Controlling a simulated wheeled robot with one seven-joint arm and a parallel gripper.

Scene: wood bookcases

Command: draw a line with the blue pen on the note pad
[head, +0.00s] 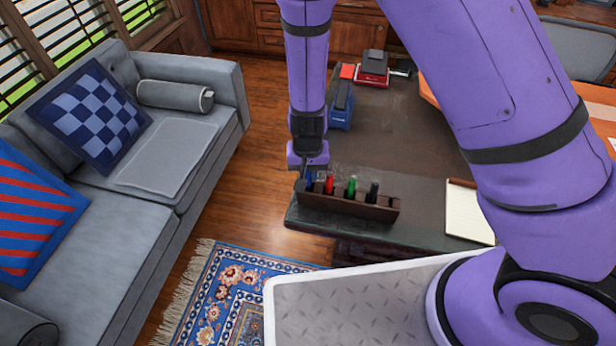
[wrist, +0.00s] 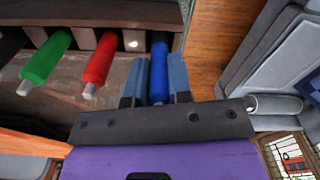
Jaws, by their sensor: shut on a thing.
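The blue pen (head: 309,181) stands at the left end of a dark wooden pen rack (head: 350,206) on the desk. My gripper (head: 306,172) is right over it, fingers pointing down. In the wrist view the blue pen (wrist: 159,72) lies between the two fingers of my gripper (wrist: 159,80), which are shut on it. The pen's far end still reaches into the rack (wrist: 90,11). The note pad (head: 468,213), cream with a dark top edge, lies on the desk to the right of the rack, partly behind my arm. It is not seen in the wrist view.
Red (head: 329,184), green (head: 351,187) and black (head: 373,192) pens stand in the same rack. A blue stapler-like item (head: 341,112) and a red one (head: 372,75) lie farther back. The desk (head: 408,135) is clear behind the rack. A grey sofa (head: 190,130) stands left.

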